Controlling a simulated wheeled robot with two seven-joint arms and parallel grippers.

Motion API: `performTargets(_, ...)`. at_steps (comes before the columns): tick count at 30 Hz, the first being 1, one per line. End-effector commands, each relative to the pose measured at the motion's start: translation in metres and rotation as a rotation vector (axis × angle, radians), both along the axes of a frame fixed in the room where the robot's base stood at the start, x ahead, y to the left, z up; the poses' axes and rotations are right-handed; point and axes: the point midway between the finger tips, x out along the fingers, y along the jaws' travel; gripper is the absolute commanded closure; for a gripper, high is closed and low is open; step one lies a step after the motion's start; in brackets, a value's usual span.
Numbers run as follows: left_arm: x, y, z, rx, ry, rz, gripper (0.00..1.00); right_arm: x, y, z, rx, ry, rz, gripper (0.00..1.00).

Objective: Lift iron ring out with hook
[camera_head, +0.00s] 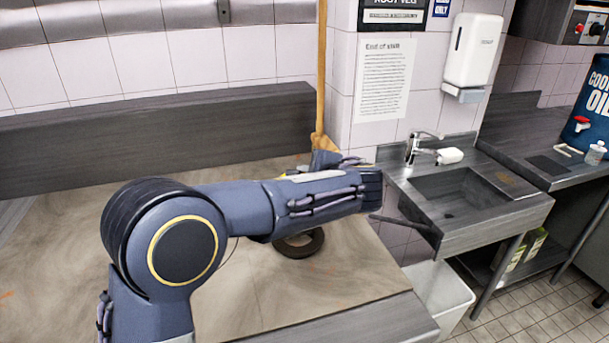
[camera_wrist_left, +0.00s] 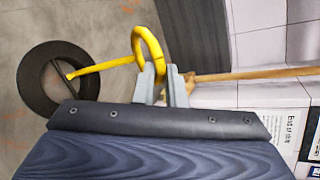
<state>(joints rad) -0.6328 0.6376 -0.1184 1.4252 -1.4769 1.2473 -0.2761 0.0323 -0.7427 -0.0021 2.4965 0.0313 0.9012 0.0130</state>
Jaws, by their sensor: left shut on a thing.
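The dark iron ring (camera_head: 318,241) lies on the brown worktop (camera_head: 240,295), partly behind my left arm in the head view. In the left wrist view the ring (camera_wrist_left: 30,82) shows with a thin bar across its hole. My left gripper (camera_wrist_left: 160,74) is shut on the yellow hook (camera_wrist_left: 105,66) near its looped end. The hook's shank runs left and its tip overlaps the ring's opening in the picture. I cannot tell whether it touches the ring or bar. My right gripper is not in view.
A wooden-handled broom (camera_head: 321,75) stands upright behind the worktop's right end. A dark backboard (camera_head: 150,135) runs along the back. A sink (camera_head: 455,195) and a pale bin (camera_head: 437,292) stand to the right. The worktop's front area is clear.

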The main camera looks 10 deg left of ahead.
Motion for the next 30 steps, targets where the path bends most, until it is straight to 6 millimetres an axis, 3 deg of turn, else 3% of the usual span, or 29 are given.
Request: performTargets(30,0.000,0.000,0.065,0.000,-0.002,0.001,1.00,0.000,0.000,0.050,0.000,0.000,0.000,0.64)
